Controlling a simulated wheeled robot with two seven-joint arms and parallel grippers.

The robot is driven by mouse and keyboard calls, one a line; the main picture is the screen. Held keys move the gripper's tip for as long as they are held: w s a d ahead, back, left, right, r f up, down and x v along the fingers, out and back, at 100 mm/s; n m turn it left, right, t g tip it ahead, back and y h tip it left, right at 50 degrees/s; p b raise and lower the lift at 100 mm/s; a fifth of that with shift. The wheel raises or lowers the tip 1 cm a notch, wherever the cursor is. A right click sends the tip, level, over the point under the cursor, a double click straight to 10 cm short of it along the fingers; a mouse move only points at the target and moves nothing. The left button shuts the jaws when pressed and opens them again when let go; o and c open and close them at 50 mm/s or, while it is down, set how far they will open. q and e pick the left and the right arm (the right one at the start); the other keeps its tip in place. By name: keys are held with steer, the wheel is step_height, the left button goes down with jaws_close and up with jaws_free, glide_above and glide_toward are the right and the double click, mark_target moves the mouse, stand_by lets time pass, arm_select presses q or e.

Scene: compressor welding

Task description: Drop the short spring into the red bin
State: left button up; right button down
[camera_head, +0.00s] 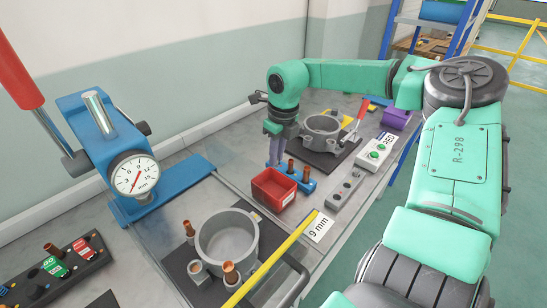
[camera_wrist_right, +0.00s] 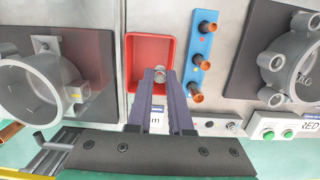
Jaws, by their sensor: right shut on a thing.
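The red bin (camera_head: 262,197) stands on the bench in the middle of the head view. It also shows in the right wrist view (camera_wrist_right: 134,52). My right gripper (camera_head: 275,162) points down above the bin. In the wrist view its purple-grey fingers (camera_wrist_right: 160,76) are over the bin's opening and close together. A small greyish round piece, likely the short spring (camera_wrist_right: 160,74), shows at the fingertips, and the gripper is shut on it. Most of the spring is hidden by the fingers. My left gripper is not in view.
A blue rack (camera_wrist_right: 206,28) with several copper tubes stands beside the bin. Grey cylindrical housings (camera_head: 240,211) sit on dark mats to both sides. A blue press with a dial gauge (camera_head: 135,175) is at left. A control box (camera_head: 345,190) is right of the bin.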

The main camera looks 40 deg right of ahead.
steer(key=shift+s+r, duration=0.1)
steer(key=shift+s, duration=0.05)
steer(key=c, duration=0.8)
jaws_free()
steer(key=shift+s+r, duration=0.1)
steer(key=shift+s, duration=0.05)
steer(key=shift+o, duration=0.2)
step_height(320, 180, up, 14)
steer(key=s+b, duration=0.1)
steer(key=shift+s+r, duration=0.2)
steer(key=shift+s, duration=0.05)
